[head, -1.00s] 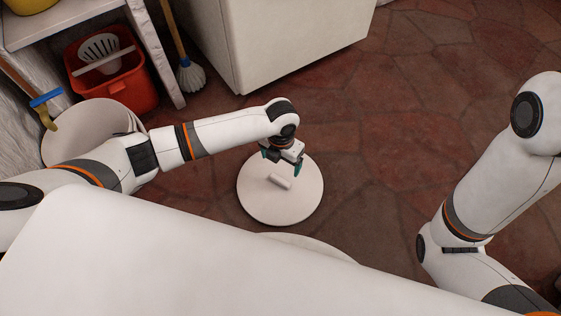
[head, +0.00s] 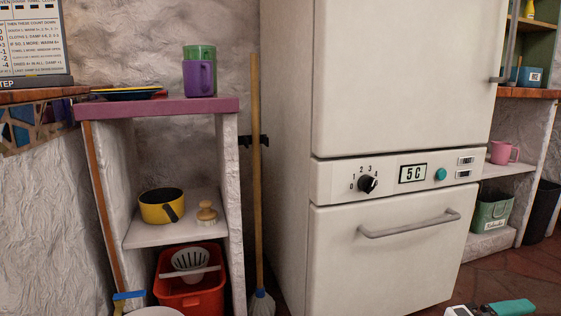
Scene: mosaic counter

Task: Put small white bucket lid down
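The small white bucket lid is not in the current head view, which looks up at the shelves and fridge. A pale round rim (head: 157,312) is cut off by the bottom edge at the left and looks like the white bucket beside the shelf. My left gripper is out of view. Part of a gripper (head: 498,308), white and dark with teal fingers, shows at the bottom right edge; by its place it seems to be my right.
A shelf unit (head: 222,106) holds cups, a yellow pot (head: 161,206), a brush (head: 207,213) and a red bin (head: 190,292). A mop (head: 257,200) leans beside the large white fridge (head: 390,255). Reddish stone floor (head: 500,266) is clear at the lower right.

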